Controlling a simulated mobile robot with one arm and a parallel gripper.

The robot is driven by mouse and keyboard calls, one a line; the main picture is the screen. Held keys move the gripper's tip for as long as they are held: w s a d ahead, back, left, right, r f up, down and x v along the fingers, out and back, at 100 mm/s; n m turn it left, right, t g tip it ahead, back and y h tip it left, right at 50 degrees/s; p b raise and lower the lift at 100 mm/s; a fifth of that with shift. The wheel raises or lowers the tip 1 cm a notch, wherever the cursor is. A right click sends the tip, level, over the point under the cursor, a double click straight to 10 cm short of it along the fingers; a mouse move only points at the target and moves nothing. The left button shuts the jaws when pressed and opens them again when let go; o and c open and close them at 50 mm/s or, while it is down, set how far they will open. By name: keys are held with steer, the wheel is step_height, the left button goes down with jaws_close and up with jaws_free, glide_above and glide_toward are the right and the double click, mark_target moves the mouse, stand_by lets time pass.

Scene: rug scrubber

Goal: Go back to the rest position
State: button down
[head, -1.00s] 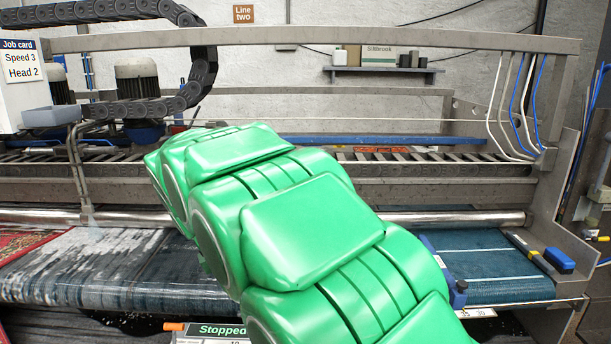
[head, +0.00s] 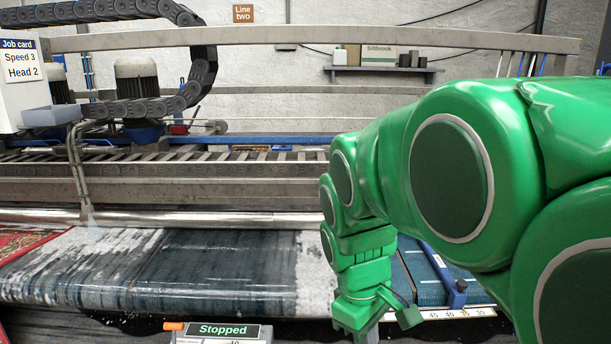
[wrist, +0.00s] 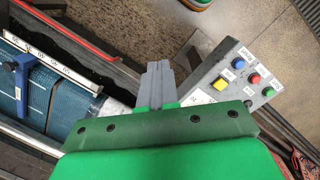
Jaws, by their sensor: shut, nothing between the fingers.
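My gripper (wrist: 158,68) shows in the wrist view with its two grey fingers together and nothing between them. It points down beside a grey control box (wrist: 205,80) with coloured buttons, apart from them as far as I can tell. In the head view my gripper (head: 367,337) hangs at the lower middle right, its fingers mostly cut off by the bottom edge. My green arm fills the right side there and hides part of the machine.
A display (head: 222,331) reading "Stopped" stands at the bottom. A wet dark rug (head: 215,270) lies across the machine bed. A blue clamp (head: 457,292) sits on a ruler scale (head: 455,314). A job card (head: 20,60) reads Speed 3, Head 2.

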steer(key=s+d+f+m, duration=0.2)
steer(key=s+m, duration=0.2)
steer(key=s, duration=0.4)
steer(key=s+d+f+m+g+y, duration=0.1)
steer(key=s+d+m, duration=0.2)
steer(key=s+m, duration=0.2)
steer(key=s, duration=0.3)
steer(key=shift+s+f+y, duration=0.3)
steer(key=shift+s+f, duration=0.05)
steer(key=shift+s, duration=0.05)
